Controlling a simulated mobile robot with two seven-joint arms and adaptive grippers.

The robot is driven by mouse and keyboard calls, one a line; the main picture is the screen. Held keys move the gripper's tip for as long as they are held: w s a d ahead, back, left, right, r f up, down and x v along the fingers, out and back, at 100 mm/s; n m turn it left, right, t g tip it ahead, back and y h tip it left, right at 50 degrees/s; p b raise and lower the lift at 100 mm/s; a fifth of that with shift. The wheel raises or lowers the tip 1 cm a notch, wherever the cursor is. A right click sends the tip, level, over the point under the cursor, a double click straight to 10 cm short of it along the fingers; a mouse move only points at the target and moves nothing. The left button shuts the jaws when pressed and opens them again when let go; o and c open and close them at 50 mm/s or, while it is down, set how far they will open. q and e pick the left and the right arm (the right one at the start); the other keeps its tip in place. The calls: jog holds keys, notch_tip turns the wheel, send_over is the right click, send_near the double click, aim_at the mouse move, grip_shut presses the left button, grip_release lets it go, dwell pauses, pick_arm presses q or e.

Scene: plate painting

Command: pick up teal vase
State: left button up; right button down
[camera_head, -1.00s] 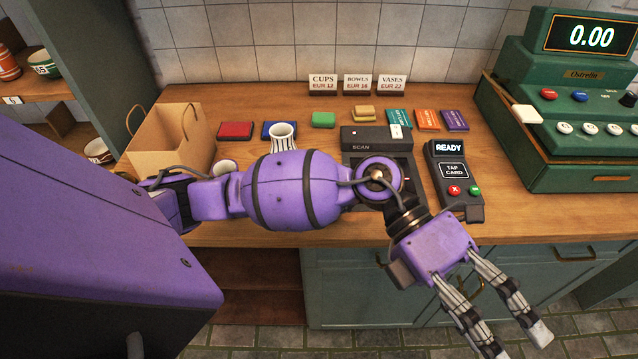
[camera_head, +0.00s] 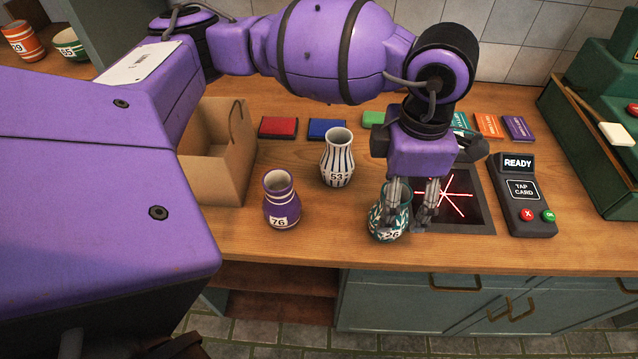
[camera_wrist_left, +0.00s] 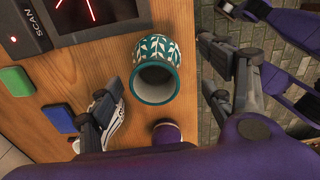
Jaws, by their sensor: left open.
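The teal vase (camera_head: 378,222), with a white leaf pattern and a number tag, stands upright at the counter's front edge. In the left wrist view the vase (camera_wrist_left: 156,54) shows its open mouth toward the camera. My left gripper (camera_head: 408,218) points down at it, open. Its fingers (camera_wrist_left: 165,82) lie on either side of the vase in the wrist view, with gaps visible. Contact cannot be told. Purple and grey parts at the wrist view's upper right look like my right arm and gripper, whose jaws are unclear.
A purple vase (camera_head: 281,206) and a white vase with dark stripes (camera_head: 338,160) stand to the left. The scanner (camera_head: 470,212) with red lines is close on the right, beside the card terminal (camera_head: 525,200). A paper bag (camera_head: 225,160) stands further left.

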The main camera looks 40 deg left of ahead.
pick_arm(q)
jog(key=f, duration=0.8)
jog(key=shift+w+a, duration=0.2)
jog(key=shift+w, duration=0.05)
jog(key=shift+c, duration=0.4)
jog(key=shift+r, duration=0.15)
jog(key=c, duration=1.4)
